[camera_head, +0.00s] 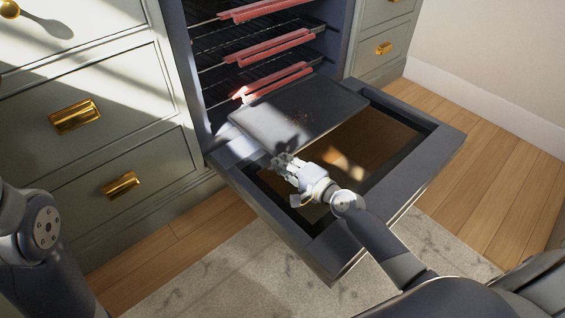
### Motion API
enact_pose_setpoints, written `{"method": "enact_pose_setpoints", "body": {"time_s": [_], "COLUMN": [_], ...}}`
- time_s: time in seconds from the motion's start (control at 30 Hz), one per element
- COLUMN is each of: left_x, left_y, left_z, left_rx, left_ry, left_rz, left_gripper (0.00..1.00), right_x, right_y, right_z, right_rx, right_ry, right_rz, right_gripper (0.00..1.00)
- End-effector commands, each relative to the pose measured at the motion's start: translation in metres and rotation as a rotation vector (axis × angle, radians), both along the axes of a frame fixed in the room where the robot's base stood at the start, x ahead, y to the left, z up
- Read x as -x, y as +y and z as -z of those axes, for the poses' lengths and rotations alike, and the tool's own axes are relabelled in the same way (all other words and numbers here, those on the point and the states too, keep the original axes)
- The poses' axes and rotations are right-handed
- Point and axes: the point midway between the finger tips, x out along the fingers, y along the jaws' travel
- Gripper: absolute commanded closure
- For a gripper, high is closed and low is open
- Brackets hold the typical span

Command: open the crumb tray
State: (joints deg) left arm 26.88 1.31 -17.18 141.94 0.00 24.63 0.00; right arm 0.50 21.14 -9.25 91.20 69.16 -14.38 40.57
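The crumb tray (300,108) is a flat dark sheet with some brown crumbs on it. It sticks out of the bottom of the oven, over the inner part of the lowered oven door (345,243). My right gripper (284,161) is at the tray's front edge, with its fingers touching or very close to it. The fingers are small and bright here, so I cannot tell whether they are closed on the edge. My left gripper is out of view; only a part of my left arm shows at the lower left.
Several oven racks with red front guards (270,48) sit above the tray inside the oven. Grey-green drawers with brass handles (121,184) flank the oven. A pale rug (225,275) lies on the wooden floor (480,195) below the door.

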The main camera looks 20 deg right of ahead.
Motion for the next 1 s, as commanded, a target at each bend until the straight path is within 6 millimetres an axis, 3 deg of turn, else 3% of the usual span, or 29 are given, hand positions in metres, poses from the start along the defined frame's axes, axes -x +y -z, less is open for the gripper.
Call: {"method": "enact_pose_setpoints", "body": {"time_s": [0.47,0.67,1.0], "left_x": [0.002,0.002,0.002], "left_y": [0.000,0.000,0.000], "left_z": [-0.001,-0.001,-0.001], "left_rx": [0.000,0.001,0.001], "left_ry": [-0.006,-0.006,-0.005], "left_rz": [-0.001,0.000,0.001], "left_gripper": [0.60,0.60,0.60], "right_x": [0.003,0.026,0.083], "right_y": [-0.001,-0.009,-0.030], "right_z": [0.000,-0.004,-0.016], "right_rx": [0.000,0.002,0.003], "right_ry": [0.001,0.002,0.002], "right_rz": [0.000,0.000,-0.001], "right_gripper": [0.70,0.70,0.70]}}
